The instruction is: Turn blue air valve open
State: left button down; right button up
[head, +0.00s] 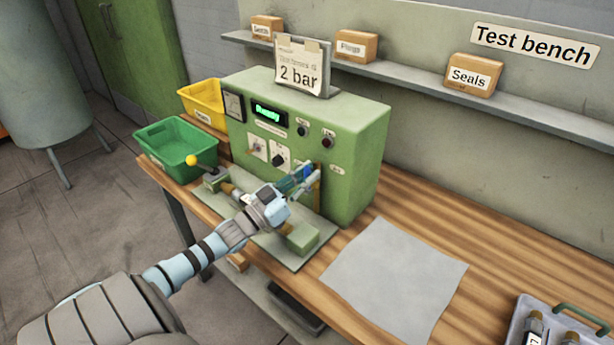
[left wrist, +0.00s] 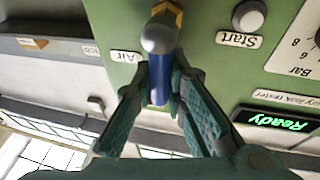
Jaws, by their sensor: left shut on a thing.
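The blue air valve handle (left wrist: 160,80) sits on the green tester's front panel, next to a label reading Air. A round silver end (left wrist: 158,36) and a brass fitting show at one end of it in the left wrist view, which is upside down. My left gripper (left wrist: 160,92) has its fingers on both sides of the blue handle and is shut on it. In the head view, my left gripper (head: 302,180) is at the lower right of the panel, where a small blue part of the valve (head: 308,171) shows between the fingers. My right gripper is not in view.
The green tester (head: 358,150) stands on the wooden bench and its display reads Ready. A fixture with a yellow-knobbed lever (head: 191,160) lies before it. Green bin (head: 178,153) and yellow bin (head: 203,103) are left. A grey mat (head: 395,275) and a tray (head: 510,325) are right.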

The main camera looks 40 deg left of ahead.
pick_arm(q)
jog(key=c, duration=1.6)
grip_release()
jog(key=v, duration=1.2)
jog(key=shift+f, duration=0.15)
